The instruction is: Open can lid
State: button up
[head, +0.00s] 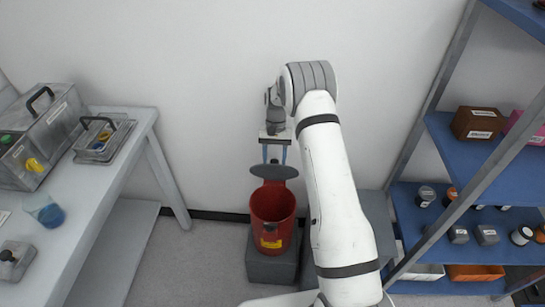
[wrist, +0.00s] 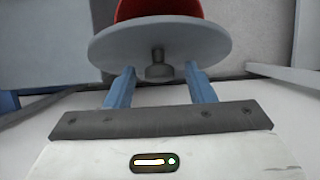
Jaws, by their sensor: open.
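The red can (head: 272,226) stands on a grey block with its mouth showing in the head view. Its round grey lid (head: 274,172) stands raised at the can's back edge, tilted up, so the can is open. In the wrist view the lid (wrist: 213,46) spans the top, with a small knob (wrist: 158,68) on the face toward me. My gripper (head: 274,160) is above and behind the lid, pointing down. Its two blue fingers (wrist: 160,88) are apart, one on each side of the knob. I cannot tell whether they touch the lid.
A white table (head: 75,215) with a metal case, a clear box and a blue beaker stands at the left. Blue shelves (head: 460,170) with boxes and jars stand at the right. The white wall is close behind my gripper. Some floor is free left of the can.

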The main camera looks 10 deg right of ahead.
jog(key=v, duration=0.7)
jog(key=shift+r+b, duration=0.35)
jog(key=shift+w, duration=0.1)
